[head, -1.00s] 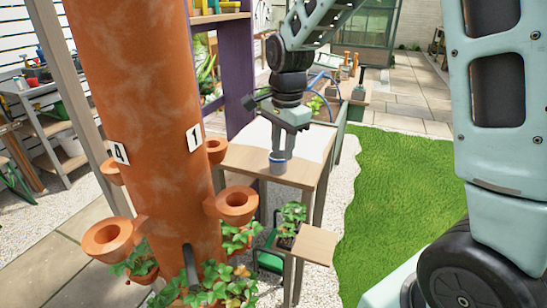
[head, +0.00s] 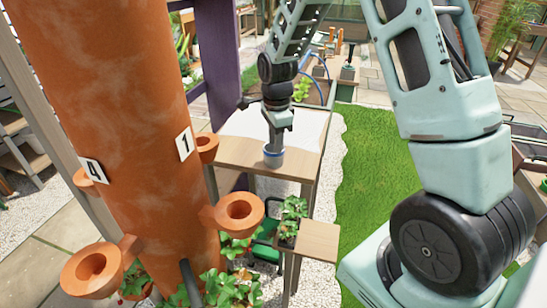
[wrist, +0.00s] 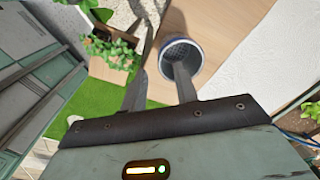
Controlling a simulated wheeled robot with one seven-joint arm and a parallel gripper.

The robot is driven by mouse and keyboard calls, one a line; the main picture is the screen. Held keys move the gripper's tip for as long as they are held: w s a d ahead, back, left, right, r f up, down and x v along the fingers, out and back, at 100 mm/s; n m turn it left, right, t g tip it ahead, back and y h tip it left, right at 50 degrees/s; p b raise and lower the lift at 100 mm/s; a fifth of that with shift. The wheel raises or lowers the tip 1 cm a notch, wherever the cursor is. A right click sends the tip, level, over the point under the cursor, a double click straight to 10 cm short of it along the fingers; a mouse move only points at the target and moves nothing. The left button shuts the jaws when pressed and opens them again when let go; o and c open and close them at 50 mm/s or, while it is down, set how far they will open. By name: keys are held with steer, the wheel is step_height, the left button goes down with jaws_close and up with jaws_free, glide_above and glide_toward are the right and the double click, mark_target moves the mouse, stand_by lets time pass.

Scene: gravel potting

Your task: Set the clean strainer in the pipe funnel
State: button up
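The strainer (head: 273,155) is a small grey cup with a blue band, at the front edge of the wooden table. In the wrist view the strainer (wrist: 192,43) shows its round rim and a dark mesh-like inside. My gripper (wrist: 160,72) is open, its fingers apart. One finger reaches over the strainer's opening and the other is outside, beside it; contact cannot be told. In the head view my gripper (head: 277,142) is directly above the strainer. The big orange pipe (head: 110,110) carries funnel-shaped cups, one at front right (head: 238,211); which is the pipe funnel is unclear.
The wooden table (head: 240,155) has a white sheet (head: 300,128) on it. A small wooden stand (head: 318,240) and a potted plant (head: 292,212) are in front of it. Other orange cups (head: 95,268) and leafy plants (head: 225,285) surround the pipe's base. Grass (head: 375,170) lies right.

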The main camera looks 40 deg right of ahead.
mark_target(276, 168)
steer(key=f, duration=0.7)
steer(key=shift+w+d+f, duration=0.15)
steer(key=shift+d+f, duration=0.1)
jaws_close()
